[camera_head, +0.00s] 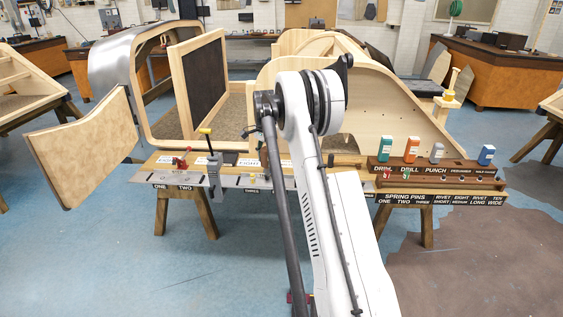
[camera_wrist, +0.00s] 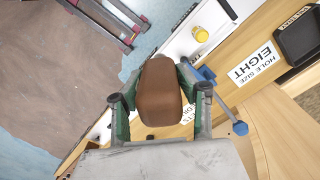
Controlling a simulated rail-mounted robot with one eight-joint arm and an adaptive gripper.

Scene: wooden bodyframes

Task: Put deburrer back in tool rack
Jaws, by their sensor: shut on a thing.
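My gripper (camera_wrist: 158,82) is shut on a brown, rounded piece (camera_wrist: 161,100) in the wrist view. The piece sits between the green finger pads and looks like the handle of the deburrer; its far end is hidden. In the head view my gripper and the held piece are hidden behind my white arm. The dark brown tool rack (camera_head: 450,183) stands at the right end of the bench. It holds a teal tool (camera_head: 385,148), an orange tool (camera_head: 411,149), a grey tool (camera_head: 436,153) and a blue tool (camera_head: 487,155). No tool stands above the label between grey and blue.
A wooden bench (camera_head: 340,172) runs across the head view, with a yellow-knobbed tool (camera_head: 206,131) and red clamp (camera_head: 182,158) at left. Large wooden frames (camera_head: 390,100) stand behind. The wrist view shows a yellow knob (camera_wrist: 201,35), blue-ended rod (camera_wrist: 240,128) and black tray (camera_wrist: 300,38).

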